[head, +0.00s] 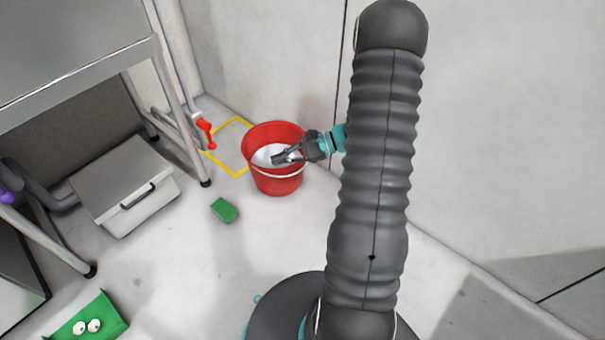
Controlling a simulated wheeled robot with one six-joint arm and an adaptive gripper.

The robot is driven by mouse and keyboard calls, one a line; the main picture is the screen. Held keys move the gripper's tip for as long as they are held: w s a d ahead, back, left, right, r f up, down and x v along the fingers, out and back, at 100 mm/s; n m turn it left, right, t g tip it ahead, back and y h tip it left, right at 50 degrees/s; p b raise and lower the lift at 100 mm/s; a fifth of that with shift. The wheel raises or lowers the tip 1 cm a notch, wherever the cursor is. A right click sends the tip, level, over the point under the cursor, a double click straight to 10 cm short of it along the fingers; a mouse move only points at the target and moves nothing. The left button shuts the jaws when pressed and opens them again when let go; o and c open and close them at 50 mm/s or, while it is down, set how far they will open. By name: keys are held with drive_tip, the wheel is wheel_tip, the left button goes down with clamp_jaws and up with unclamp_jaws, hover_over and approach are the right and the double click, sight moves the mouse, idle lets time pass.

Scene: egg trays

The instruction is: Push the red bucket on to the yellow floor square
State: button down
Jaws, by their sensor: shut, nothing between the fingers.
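The red bucket (276,184) stands upright on the pale floor near the wall, with a white inside and a thin pale handle across its front. The yellow floor square (222,167) is an outline on the floor behind and to the left of the bucket. The bucket hides its right part, and I cannot tell whether the bucket's base overlaps it. My gripper (277,157) is shut and empty. It reaches in from the right, its fingertips over the bucket's opening. I cannot tell whether it touches the rim.
A lidded grey box (125,185) and green tray (112,317) lie left.

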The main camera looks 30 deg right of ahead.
drive_tip(key=w+d+f+m+t+h, duration=0.1)
drive_tip(key=d+f+m+t, duration=0.55)
drive_tip(key=d+f, duration=0.35)
drive_tip(key=m+t+h, duration=0.6)
drive_tip(key=m+h, duration=0.1)
drive_tip(key=m, duration=0.2)
approach(298, 171)
drive_tip(key=shift+g, duration=0.25)
drive_tip(key=x, duration=0.7)
drive_tip(key=shift+a+r+p, duration=0.1)
drive_tip(key=shift+r+p, duration=0.15)
drive_tip(key=shift+p, duration=0.1)
drive_tip(key=shift+w, duration=0.1)
